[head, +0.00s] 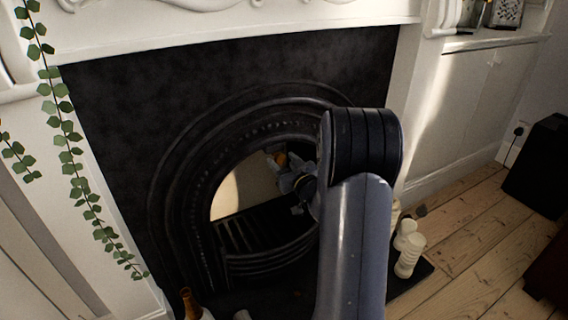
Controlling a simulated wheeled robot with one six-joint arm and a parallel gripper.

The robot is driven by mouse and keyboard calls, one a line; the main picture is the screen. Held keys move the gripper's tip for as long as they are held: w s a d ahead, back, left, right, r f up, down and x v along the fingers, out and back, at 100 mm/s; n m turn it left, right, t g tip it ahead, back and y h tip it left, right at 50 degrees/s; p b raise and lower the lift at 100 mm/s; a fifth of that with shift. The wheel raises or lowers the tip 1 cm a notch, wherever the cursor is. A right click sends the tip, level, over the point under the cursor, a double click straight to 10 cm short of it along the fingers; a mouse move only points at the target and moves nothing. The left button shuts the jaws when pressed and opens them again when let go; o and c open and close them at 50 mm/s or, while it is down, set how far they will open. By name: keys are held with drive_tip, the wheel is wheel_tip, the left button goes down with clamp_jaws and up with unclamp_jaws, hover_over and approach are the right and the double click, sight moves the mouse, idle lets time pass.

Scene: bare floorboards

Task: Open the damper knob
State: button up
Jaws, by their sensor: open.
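The fireplace (110,120) has a black cast-iron arched surround with a grate (262,250) low in its opening. My arm rises in front of the fireplace and covers the right part of the arch. My gripper (280,160) shows only in part, left of the arm, inside the arched opening above the grate. It is open, but its fingers are small and dark in this view. A small orange-brown spot shows at its tip, and I cannot tell what it is. I cannot make out the damper knob for certain; it may be hidden behind my gripper or arm.
A brown bottle neck (190,303) shows at the bottom left. A trailing vine (75,165) hangs at the left. A black box (540,170) stands far right. Bare floorboards (475,250) are clear at the right.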

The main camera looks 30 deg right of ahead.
sight(281, 159)
drive_tip(key=shift+c, duration=0.4)
clamp_jaws()
drive_tip(key=shift+s+d, duration=0.1)
drive_tip(key=shift+s, duration=1.95)
drive_tip(key=shift+o, duration=0.4)
unclamp_jaws()
drive_tip(key=s+p, duration=0.2)
drive_tip(key=s, duration=0.8)
drive_tip(key=shift+s+d, duration=0.15)
drive_tip(key=shift+s, duration=0.25)
